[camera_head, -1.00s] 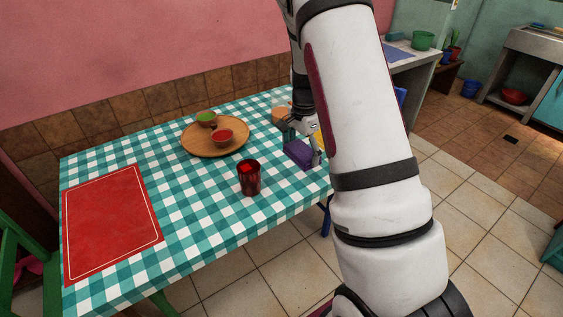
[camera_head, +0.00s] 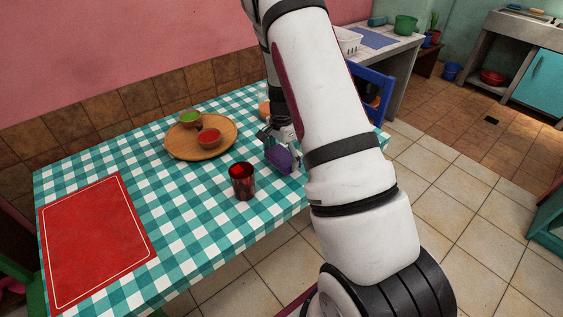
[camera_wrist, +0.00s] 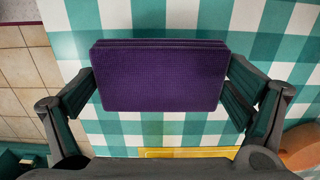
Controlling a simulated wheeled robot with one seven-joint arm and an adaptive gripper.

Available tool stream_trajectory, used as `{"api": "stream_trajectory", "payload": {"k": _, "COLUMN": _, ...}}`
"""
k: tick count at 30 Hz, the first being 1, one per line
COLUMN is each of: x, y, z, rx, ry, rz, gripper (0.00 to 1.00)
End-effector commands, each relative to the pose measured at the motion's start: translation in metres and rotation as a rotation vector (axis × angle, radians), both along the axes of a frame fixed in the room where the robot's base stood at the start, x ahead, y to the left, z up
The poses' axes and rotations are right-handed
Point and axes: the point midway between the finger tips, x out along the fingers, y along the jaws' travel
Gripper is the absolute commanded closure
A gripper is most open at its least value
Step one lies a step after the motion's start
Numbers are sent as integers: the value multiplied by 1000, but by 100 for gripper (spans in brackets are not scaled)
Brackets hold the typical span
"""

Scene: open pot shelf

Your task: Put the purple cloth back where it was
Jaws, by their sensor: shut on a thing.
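The purple cloth (camera_head: 280,160) is a folded, thick block between the fingers of my gripper (camera_head: 283,146), over the right part of the checked table. In the wrist view the cloth (camera_wrist: 160,76) fills the space between the two fingers of my gripper (camera_wrist: 160,90), one at each short end. It sits tilted in the head view. I cannot tell exactly how high it is above the tablecloth. My arm hides part of the table's right side.
A dark red cup (camera_head: 242,182) stands just left of the cloth. A round wooden tray (camera_head: 226,143) with green and red bowls lies farther back left. A red mat (camera_head: 95,245) covers the left end. A yellow thing (camera_wrist: 190,152) shows low in the wrist view.

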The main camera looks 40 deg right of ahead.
Motion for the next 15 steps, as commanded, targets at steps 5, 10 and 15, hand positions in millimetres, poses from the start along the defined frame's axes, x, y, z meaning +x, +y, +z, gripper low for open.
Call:
{"api": "stream_trajectory", "payload": {"k": 5, "x": 0, "y": 0, "z": -24, "rx": 1, "ry": 1, "rz": 0, "gripper": 32}}
{"api": "stream_trajectory", "payload": {"k": 10, "x": 0, "y": 0, "z": -27, "rx": 0, "ry": -1, "rz": 1, "gripper": 32}}
{"api": "stream_trajectory", "payload": {"k": 15, "x": 0, "y": 0, "z": -28, "rx": 0, "ry": 0, "rz": 0, "gripper": 32}}
